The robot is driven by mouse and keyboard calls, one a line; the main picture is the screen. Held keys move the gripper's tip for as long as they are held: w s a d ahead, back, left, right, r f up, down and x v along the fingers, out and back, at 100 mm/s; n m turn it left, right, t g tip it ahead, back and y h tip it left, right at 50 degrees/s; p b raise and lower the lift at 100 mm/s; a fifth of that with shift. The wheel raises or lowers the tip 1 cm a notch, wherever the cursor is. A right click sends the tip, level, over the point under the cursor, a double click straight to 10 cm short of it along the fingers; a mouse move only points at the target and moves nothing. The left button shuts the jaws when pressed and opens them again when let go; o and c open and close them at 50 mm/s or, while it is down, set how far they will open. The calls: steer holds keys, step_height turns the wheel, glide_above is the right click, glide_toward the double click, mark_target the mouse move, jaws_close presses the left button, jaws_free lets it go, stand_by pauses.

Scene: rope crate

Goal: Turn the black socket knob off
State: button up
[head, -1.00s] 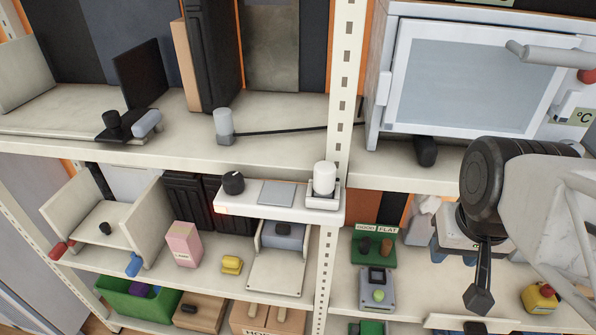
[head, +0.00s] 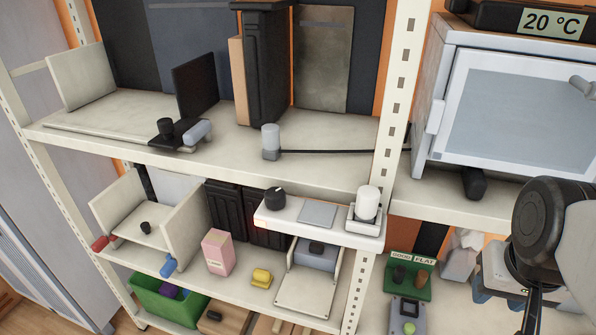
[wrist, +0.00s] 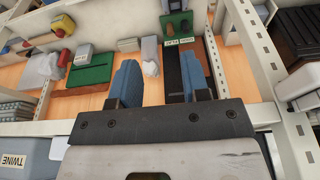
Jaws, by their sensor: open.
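The black socket knob (head: 274,198) sits at the left end of a white socket strip (head: 335,229) on the middle shelf. A grey square plate (head: 317,213) and a white cylindrical plug (head: 367,203) are on the same strip. A small reddish glow shows at the strip's left front edge. My arm is at the right of the head view, well right of the knob and apart from it; its fingertips are cut off there. In the wrist view my gripper (wrist: 160,85) has its two blue fingers apart with nothing between them. The knob cannot be made out in the wrist view.
An oven-like box (head: 530,110) with a 20 °C display stands upper right. A perforated upright (head: 397,110) separates the strip from my arm's side. A pink carton (head: 218,251), a yellow object (head: 261,278) and a green box (head: 170,300) are below left.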

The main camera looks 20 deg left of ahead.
steer(key=o, duration=0.4)
step_height(320, 180, up, 11)
steer(key=n+g, duration=0.1)
steer(key=g, duration=0.2)
glide_above(275, 192)
steer(key=shift+d, duration=0.45)
steer(key=shift+a, duration=0.55)
steer(key=shift+f, duration=3.85)
